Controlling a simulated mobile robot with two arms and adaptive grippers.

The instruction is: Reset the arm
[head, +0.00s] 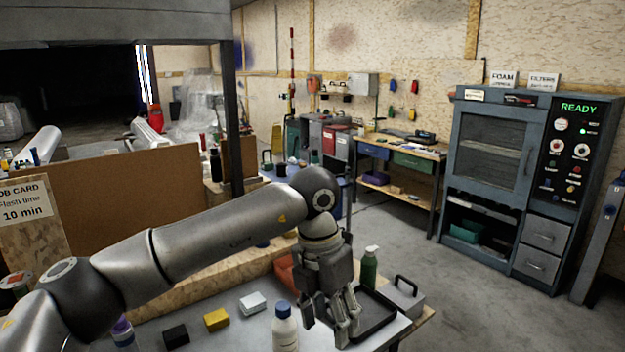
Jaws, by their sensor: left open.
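My left arm comes in from the lower left and reaches across the workbench (240,337). Its gripper (335,325) hangs down over the right part of the bench, fingers pointing down. The gripper is open, and I see nothing between its fingers. It is close to a white bottle (286,330) on its left and a black tray (378,318) on its right. The gripper hides part of the tray. My right gripper is not in view.
Black (176,336), yellow (216,319) and white (252,302) blocks lie on the bench. A green bottle (370,268) and a grey box with a handle (404,296) stand right of the gripper. A cabinet (490,160) stands at right. The floor (440,285) between is clear.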

